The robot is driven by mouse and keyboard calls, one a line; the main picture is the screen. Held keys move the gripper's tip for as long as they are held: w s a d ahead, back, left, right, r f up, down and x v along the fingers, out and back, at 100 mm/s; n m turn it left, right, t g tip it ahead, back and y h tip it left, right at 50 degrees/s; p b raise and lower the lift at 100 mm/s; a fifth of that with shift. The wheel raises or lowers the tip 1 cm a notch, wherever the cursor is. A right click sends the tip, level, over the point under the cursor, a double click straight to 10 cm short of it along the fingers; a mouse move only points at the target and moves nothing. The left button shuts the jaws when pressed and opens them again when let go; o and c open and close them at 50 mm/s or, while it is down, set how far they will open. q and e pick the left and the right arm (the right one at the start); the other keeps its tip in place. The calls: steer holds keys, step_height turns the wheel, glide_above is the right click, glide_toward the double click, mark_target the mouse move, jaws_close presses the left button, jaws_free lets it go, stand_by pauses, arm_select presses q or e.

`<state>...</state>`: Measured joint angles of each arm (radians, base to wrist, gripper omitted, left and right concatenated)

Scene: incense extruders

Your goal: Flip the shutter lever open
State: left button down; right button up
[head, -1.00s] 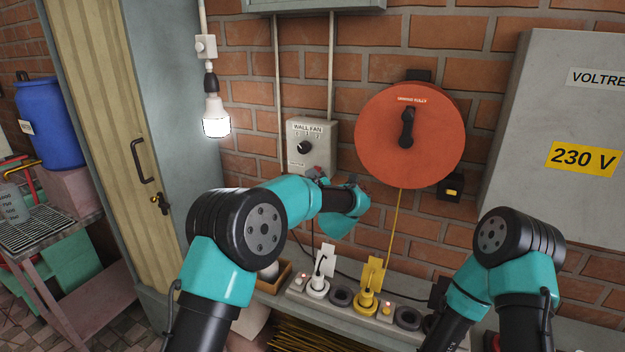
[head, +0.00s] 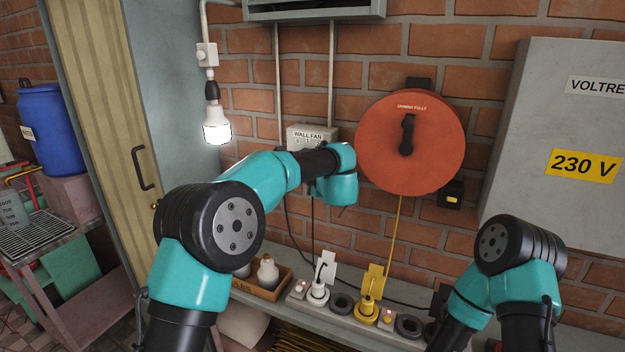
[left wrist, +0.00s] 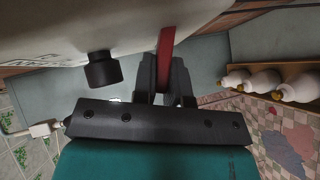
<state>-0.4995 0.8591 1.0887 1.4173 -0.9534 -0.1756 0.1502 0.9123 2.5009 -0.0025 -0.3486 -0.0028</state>
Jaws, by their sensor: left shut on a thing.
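The grey WALL FAN control box (head: 298,131) is on the brick wall; my left arm covers its lower part in the head view. In the left wrist view, the box (left wrist: 50,30) fills the upper left, with a black round knob (left wrist: 103,70) on its face. A red lever (left wrist: 167,42) stands out beside the knob. My left gripper (left wrist: 163,66) is shut on the red lever, its fingers on either side of it. In the head view this gripper is hidden behind my arm. My right gripper is out of view.
A grey slatted housing (head: 315,9) is above the box. A red-orange reel (head: 420,160) is to its right, with a grey 230 V cabinet (head: 575,140) beyond. A lit bulb (head: 216,128) hangs left. A shelf below holds plugs and a wooden tray (head: 262,291) with bulbs.

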arm_select(q)
steer(key=shift+r+m+g, duration=0.2)
steer(key=shift+m+g, duration=0.1)
stand_by(0.4)
steer(key=c, duration=1.4)
jaws_free()
steer(key=shift+c, duration=0.2)
steer(key=shift+f, duration=0.1)
